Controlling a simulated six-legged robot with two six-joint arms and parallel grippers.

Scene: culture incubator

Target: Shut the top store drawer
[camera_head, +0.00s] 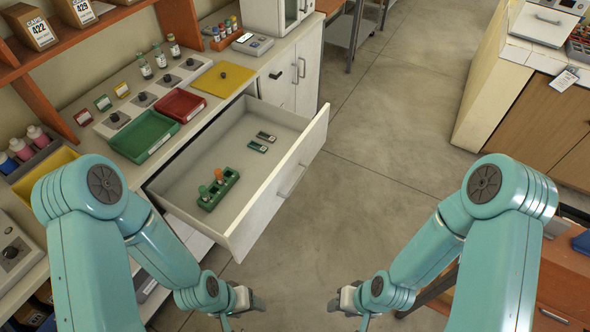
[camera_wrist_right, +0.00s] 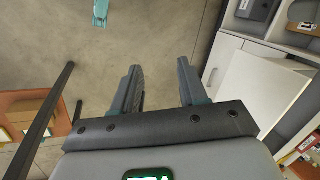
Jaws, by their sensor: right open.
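The top store drawer (camera_head: 281,188) is pulled well out from the white cabinet under the left counter. Its pale front carries a bar handle (camera_head: 292,181). Inside lie a green rack (camera_head: 218,189) with small items in it and two small dark-green pieces (camera_head: 262,141). My left gripper (camera_head: 247,304) is below and in front of the drawer front, apart from it; its jaws are too small to judge. My right gripper (camera_head: 346,303) is farther right over the floor, away from the drawer. In the right wrist view its two fingers (camera_wrist_right: 158,78) are spread with nothing between them.
Open floor (camera_head: 372,170) lies right of the drawer. Another bench (camera_head: 525,100) stands at the far right.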

